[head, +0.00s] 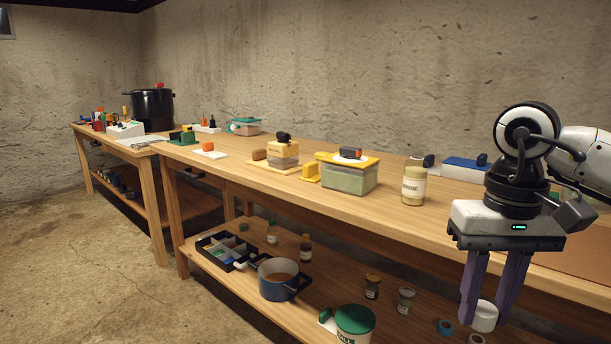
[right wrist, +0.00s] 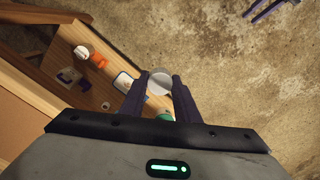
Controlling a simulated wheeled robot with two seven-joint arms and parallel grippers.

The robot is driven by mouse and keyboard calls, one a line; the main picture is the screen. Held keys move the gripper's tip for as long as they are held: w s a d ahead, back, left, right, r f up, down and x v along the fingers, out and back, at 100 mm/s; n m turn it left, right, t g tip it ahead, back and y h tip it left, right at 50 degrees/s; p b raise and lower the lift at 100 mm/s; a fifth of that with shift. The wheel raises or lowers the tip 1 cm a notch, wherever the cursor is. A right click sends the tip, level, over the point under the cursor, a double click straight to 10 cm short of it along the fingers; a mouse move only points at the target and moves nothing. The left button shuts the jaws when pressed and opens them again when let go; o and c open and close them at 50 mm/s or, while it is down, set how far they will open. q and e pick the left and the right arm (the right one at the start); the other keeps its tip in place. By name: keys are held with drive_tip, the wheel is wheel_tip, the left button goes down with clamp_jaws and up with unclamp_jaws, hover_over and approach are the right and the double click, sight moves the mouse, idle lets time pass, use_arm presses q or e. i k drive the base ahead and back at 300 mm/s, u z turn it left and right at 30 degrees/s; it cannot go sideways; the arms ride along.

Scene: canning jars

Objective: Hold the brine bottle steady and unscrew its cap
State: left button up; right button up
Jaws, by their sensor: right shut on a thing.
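My right gripper (head: 484,322) hangs at the right, in front of the workbench edge, with its purple fingers pointing down. It is shut on a white round cap (head: 484,316). The cap also shows as a pale disc (right wrist: 159,82) between the fingertips in the right wrist view. I see no bottle under it. A pale, labelled bottle (head: 413,188) stands upright on the bench to the left of this gripper; its label is too small to read, so I cannot tell if it is the brine bottle. Purple fingers (right wrist: 262,12), apparently my left gripper's, show at the wrist view's top edge.
On the bench (head: 300,196) are a green box with a yellow lid (head: 349,178), a blue-and-white box (head: 465,167) and a black pot (head: 152,109). The lower shelf holds a blue pot (head: 279,287), a green-lidded tub (head: 355,320) and small jars. The floor at left is clear.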

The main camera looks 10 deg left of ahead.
sight(415, 169)
drive_tip(key=z, duration=1)
drive_tip(key=k, duration=0.15)
drive_tip(key=u, duration=2)
drive_tip(key=i, duration=0.85)
drive_tip(key=z, duration=0.45)
